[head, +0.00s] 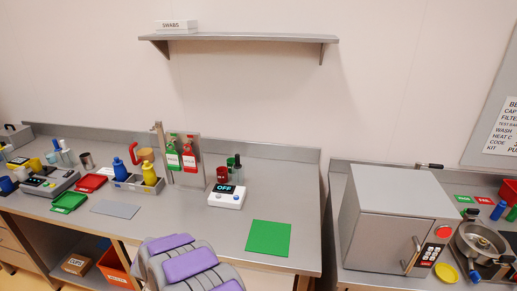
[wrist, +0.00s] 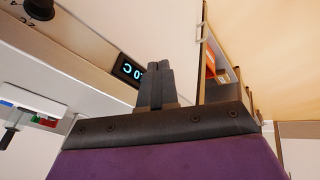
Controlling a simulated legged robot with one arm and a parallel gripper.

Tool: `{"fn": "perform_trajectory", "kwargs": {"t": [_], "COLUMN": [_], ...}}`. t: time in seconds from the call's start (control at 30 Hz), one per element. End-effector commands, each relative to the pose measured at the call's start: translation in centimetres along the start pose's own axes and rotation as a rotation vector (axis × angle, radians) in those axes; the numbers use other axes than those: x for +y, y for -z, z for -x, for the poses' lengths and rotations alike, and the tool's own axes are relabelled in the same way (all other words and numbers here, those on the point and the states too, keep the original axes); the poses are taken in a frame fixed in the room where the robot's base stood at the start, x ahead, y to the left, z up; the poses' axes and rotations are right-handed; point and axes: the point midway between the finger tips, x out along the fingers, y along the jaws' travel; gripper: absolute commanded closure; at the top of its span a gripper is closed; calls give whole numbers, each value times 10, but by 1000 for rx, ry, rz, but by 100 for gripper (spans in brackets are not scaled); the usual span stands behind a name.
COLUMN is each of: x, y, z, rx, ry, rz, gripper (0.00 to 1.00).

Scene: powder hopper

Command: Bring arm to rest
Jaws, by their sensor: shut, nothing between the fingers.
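My arm shows as grey links with purple panels at the bottom middle of the head view, in front of the bench. Its gripper end cannot be made out there. In the wrist view my gripper (wrist: 160,72) has its dark fingers together, with nothing between them. The fingers stand close beside a dark display (wrist: 130,70) with lit blue characters in that picture. The distance between them cannot be told.
The left bench (head: 215,228) carries a green mat (head: 269,238), a white device reading OFF (head: 226,197), bottles and trays. A grey cabinet (head: 378,230) and a metal bowl (head: 480,240) stand on the right bench. A shelf (head: 240,39) hangs above. A gap separates the benches.

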Motion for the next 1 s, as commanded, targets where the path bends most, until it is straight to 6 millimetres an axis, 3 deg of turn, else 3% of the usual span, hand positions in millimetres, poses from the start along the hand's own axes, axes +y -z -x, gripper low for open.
{"fn": "perform_trajectory", "kwargs": {"t": [0.03, 0.2, 0.5, 0.8, 1.0], "x": [19, 70, 141, 181, 185], "y": [-5, -34, -107, -203, -275], "z": [18, 70, 164, 257, 316], "rx": [-16, -87, -210, -340, -426], "ry": [2, 10, 22, 30, 45], "rz": [-31, -118, -255, -393, -498], "gripper": [100, 100, 100, 100, 100]}}
